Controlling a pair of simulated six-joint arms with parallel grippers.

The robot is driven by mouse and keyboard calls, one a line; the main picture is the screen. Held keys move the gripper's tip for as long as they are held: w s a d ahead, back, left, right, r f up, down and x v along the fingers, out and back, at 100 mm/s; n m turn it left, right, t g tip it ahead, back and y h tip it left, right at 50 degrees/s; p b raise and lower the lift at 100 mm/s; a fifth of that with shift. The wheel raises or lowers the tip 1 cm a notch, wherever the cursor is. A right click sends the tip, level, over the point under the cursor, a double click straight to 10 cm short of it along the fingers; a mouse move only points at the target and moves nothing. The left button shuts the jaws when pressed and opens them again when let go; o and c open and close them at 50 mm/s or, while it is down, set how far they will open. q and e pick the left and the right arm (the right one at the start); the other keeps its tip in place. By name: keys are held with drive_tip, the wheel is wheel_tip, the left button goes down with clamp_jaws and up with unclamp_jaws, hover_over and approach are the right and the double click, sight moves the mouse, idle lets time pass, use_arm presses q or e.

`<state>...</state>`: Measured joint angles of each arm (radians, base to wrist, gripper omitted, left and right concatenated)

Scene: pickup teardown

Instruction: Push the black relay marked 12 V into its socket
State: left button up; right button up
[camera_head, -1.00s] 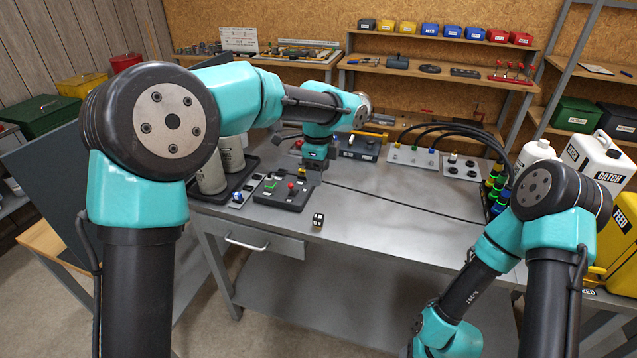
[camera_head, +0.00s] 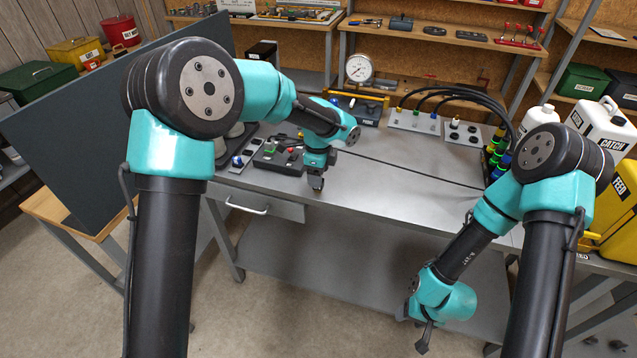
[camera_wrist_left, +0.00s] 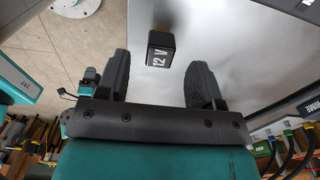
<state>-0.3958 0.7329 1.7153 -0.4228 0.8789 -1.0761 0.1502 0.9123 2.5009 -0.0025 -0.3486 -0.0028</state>
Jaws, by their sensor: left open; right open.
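The black relay (camera_wrist_left: 161,49), a small cube with white 12 V lettering, sits on the steel bench near its front edge. In the left wrist view it lies between and just beyond the tips of my left gripper (camera_wrist_left: 161,62), which is open, with a gap on both sides. In the head view my left gripper (camera_head: 316,184) points down over that spot and largely hides the relay. A black panel (camera_head: 277,158) with a red knob is left of the gripper; I cannot make out a socket on it. My right gripper (camera_head: 423,338) hangs empty in front of the bench.
Canisters and a grey strip with a blue knob (camera_head: 240,159) are left of the panel. A gauge (camera_head: 360,69), a socket plate with black cables (camera_head: 413,121) and bottles stand at the back and right. The bench (camera_head: 400,197) right of my left gripper is clear.

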use_arm(q)
drive_tip(key=shift+f, duration=2.05)
clamp_jaws()
